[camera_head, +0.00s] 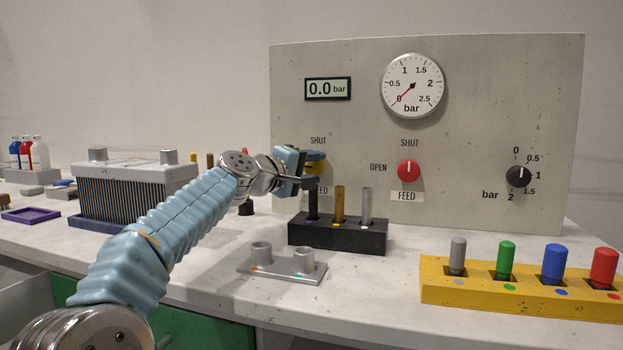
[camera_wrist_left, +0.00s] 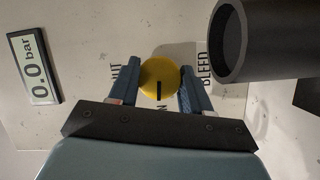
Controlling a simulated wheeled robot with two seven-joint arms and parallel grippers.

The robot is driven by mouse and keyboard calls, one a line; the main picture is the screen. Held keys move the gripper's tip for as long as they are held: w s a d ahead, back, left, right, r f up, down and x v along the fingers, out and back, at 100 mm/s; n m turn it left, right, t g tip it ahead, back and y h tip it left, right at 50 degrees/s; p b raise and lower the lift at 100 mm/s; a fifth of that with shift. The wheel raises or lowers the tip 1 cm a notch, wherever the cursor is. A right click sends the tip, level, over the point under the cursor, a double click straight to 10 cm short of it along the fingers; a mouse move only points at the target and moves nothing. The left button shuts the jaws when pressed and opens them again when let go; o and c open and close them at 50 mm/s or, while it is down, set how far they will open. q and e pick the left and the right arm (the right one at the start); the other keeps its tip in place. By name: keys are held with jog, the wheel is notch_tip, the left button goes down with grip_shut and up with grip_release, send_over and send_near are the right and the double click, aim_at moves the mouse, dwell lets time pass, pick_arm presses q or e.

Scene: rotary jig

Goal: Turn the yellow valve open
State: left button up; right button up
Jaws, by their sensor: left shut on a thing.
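The round yellow valve (camera_wrist_left: 160,78) sits on the grey panel between the fingers of my left gripper (camera_wrist_left: 154,90) in the left wrist view. Its black mark points down in that view, toward a label mostly hidden by the gripper, of which an N shows. The SHUT label is partly covered by one finger, and BLEED is by the other. In the head view my left gripper (camera_head: 314,168) is at the panel and hides most of the yellow valve (camera_head: 317,155). The gripper is shut on the valve. My right gripper is not in view.
A red FEED valve (camera_head: 408,171), gauge (camera_head: 412,85) near 0, display (camera_head: 328,89) reading 0.0 bar and black dial (camera_head: 518,175) are on the panel. A black block (camera_head: 337,236) with pegs stands below my gripper. A yellow block (camera_head: 520,292) holds coloured pegs at right.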

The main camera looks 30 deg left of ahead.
pick_arm(q)
jog(key=shift+n+b, duration=0.35)
jog(key=shift+n, duration=0.15)
jog(key=o, duration=1)
jog(key=shift+o, duration=0.2)
jog(key=s+a+b, duration=0.2)
jog(key=s, duration=1.1)
jog(key=shift+s, duration=0.35)
